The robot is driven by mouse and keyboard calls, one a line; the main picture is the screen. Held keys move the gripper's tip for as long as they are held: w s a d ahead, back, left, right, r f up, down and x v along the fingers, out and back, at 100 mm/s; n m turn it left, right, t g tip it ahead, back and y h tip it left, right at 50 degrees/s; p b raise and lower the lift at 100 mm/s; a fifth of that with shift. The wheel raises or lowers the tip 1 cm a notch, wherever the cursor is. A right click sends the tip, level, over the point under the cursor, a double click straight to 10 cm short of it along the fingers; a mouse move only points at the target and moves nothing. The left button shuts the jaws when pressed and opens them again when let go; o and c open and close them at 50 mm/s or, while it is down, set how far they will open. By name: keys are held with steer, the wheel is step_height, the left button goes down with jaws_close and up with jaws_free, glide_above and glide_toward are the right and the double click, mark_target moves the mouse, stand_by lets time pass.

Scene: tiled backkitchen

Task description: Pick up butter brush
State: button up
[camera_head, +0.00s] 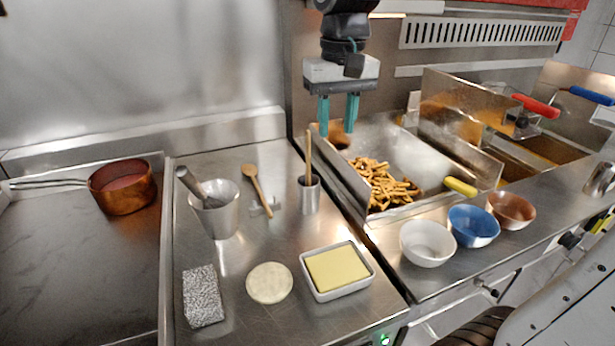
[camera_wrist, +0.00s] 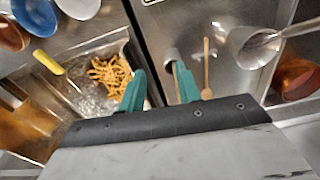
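A wooden handle (camera_head: 308,158), likely the butter brush, stands upright in a small metal cup (camera_head: 310,197); its lower end is hidden in the cup. In the wrist view the cup (camera_wrist: 172,54) shows just beyond the fingers, with the handle partly hidden by the right finger. My gripper (camera_head: 338,128) has teal fingers spread apart with nothing between them. It hangs above and slightly right of the handle in the head view. Its fingers also show in the wrist view (camera_wrist: 160,82).
A butter dish (camera_head: 318,297) is in front. A fryer basin (camera_head: 350,178) with fries is right. Bowls, including a white one (camera_head: 426,250), line the front right.

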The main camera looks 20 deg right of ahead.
glide_above(308, 137)
steer(key=shift+d+f, duration=0.1)
steer(key=shift+f, duration=0.2)
steer(key=shift+w+f, duration=0.2)
steer(key=shift+f, duration=0.05)
steer(key=f, duration=0.7)
steer(key=shift+w+d+f, duration=0.1)
steer(key=shift+w+f, duration=0.05)
steer(key=shift+w, duration=0.05)
jaws_close()
